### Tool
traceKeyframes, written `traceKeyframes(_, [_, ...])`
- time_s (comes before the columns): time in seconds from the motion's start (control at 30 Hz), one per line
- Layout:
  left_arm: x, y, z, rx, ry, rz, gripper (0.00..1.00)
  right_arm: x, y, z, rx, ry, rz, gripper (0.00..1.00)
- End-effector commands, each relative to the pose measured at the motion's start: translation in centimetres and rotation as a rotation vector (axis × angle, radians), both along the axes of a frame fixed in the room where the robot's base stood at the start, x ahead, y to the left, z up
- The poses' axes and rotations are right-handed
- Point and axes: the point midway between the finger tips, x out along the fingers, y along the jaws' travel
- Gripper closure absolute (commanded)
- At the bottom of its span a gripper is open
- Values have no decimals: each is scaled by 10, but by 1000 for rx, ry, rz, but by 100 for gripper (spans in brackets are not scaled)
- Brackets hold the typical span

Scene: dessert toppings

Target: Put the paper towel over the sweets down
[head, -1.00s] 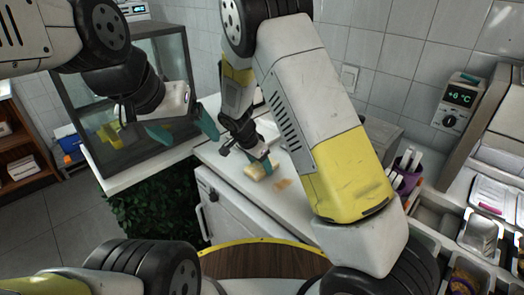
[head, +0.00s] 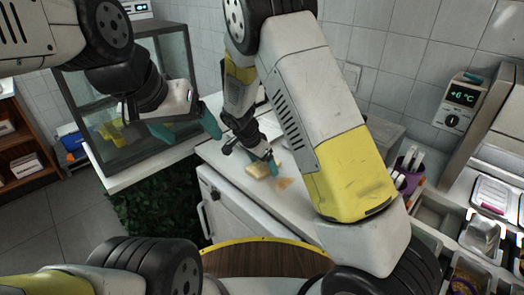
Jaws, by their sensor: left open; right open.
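A pale beige, flat piece (head: 258,171) that may be the folded paper towel lies on the white counter. A smaller tan piece (head: 284,183) lies beside it; I cannot tell what it is. My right gripper (head: 262,160) is open right at the pale piece, with a teal fingertip at its right edge; I cannot tell if they touch. My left gripper (head: 190,128) is open and empty, with teal fingers, in front of the glass case. No sweets can be clearly made out; my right arm hides part of the counter.
The glass case (head: 150,100) with blurred yellow things inside stands at the left. A purple cup (head: 408,172) with white utensils and several metal bins (head: 481,235) are at the right. A tiled wall closes the back. A wooden round top (head: 262,262) is in front.

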Motion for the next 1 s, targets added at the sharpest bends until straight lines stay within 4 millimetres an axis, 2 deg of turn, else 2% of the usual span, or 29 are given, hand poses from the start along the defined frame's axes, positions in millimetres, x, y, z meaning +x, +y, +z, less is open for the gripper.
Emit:
traceKeyframes(0.4, [0,0,0,0,0,0,18,-20,27,82,9,-12,7,18])
traceKeyframes(0.67, [0,0,0,0,0,0,18,-27,33,109,9,-9,7,18])
traceKeyframes(0.77, [0,0,0,0,0,0,18,-32,25,121,31,6,22,18])
traceKeyframes(0.83, [0,0,0,0,0,0,18,-38,12,134,62,25,49,18])
traceKeyframes(1.0, [0,0,0,0,0,0,18,-68,-33,180,168,62,178,18])
